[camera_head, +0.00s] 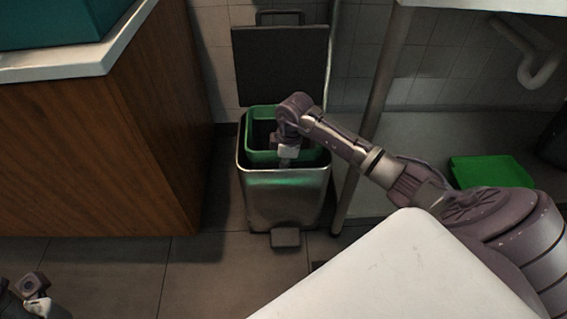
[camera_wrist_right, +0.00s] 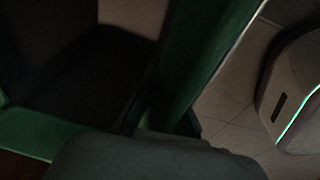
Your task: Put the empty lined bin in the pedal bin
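The metal pedal bin (camera_head: 285,203) stands on the floor with its dark lid (camera_head: 281,68) raised at the back. The green lined bin (camera_head: 263,155) sits in its mouth, with its rim above the metal rim; how deep it reaches is hidden. Its inside looks dark, and I see no contents. My right gripper (camera_head: 286,161) points down at the green bin's near right side. In the right wrist view the fingers (camera_wrist_right: 160,122) straddle the green wall (camera_wrist_right: 192,62) and appear shut on it. Part of my left gripper (camera_head: 36,290) shows at bottom left; its fingers are unclear.
A wooden cabinet (camera_head: 110,160) with a pale top stands left of the pedal bin. A table leg (camera_head: 372,110) rises close on the right. A green object (camera_head: 491,172) lies under the sink at right. Tiled floor in front is clear.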

